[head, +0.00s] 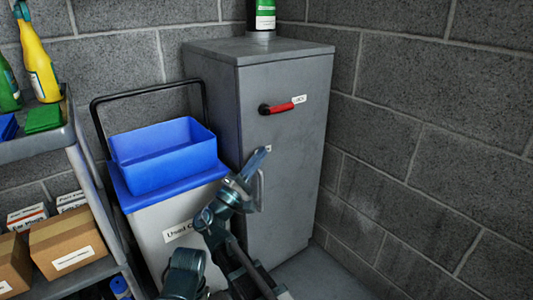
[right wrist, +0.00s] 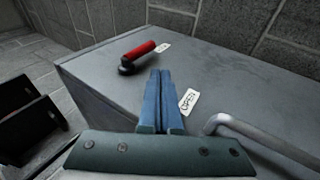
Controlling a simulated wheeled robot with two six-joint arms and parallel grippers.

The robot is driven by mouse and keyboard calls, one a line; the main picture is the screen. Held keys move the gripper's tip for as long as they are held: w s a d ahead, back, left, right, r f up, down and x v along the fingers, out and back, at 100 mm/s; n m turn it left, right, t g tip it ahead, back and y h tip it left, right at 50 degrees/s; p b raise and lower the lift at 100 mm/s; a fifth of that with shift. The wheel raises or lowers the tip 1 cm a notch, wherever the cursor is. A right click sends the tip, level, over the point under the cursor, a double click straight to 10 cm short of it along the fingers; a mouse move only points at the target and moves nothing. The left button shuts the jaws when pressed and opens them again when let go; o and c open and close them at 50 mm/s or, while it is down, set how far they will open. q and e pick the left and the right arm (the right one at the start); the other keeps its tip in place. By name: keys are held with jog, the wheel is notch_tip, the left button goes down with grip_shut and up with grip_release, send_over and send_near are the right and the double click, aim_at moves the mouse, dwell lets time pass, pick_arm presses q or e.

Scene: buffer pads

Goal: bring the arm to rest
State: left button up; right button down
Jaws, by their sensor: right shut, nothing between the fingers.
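My right gripper (head: 262,158) is raised in front of the grey metal cabinet (head: 305,165). In the right wrist view its two blue fingers (right wrist: 160,74) are pressed together with nothing between them. A red lever handle (head: 283,107) with a small white tag is on the upper cabinet front, above the gripper. The red handle also shows in the right wrist view (right wrist: 140,54), beyond the fingertips. A grey bar handle (right wrist: 262,140) is to the right of the fingers. My left gripper is not in view.
A blue tub (head: 165,165) sits on a white bin (head: 170,237) left of the cabinet. A shelf with bottles and cardboard boxes (head: 67,246) stands at the left. Block walls close off the back and right.

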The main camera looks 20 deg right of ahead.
jog(key=shift+s+a+f, duration=0.1)
dwell(0.3)
jog(key=s+d+f+m+g+y, duration=0.2)
jog(key=s+d+f+g+y, duration=0.15)
jog(key=f, duration=0.35)
jog(key=s+d+f+m+g+y, duration=0.2)
jog(key=d+f+g+y, duration=0.15)
jog(key=f, duration=0.45)
jog(key=s+d+f+m+g+y, duration=0.2)
jog(key=d+f, duration=0.2)
jog(key=f, duration=0.3)
jog(key=s+a+f+m+g+y, duration=0.2)
jog(key=s+a+f+g+y, duration=0.1)
jog(key=s+a+f+y, duration=0.7)
jog(key=s+a+r+n+g+p, duration=0.1)
jog(key=s+a+r+n+p, duration=0.3)
jog(key=a+r+p, duration=1.05)
notch_tip(320, 180, up, 37)
jog(key=d+p, duration=0.1)
jog(key=p, duration=3.6)
jog(key=shift+w+d+f+p, duration=0.15)
jog(key=shift+d+p, duration=0.15)
jog(key=shift+d, duration=0.05)
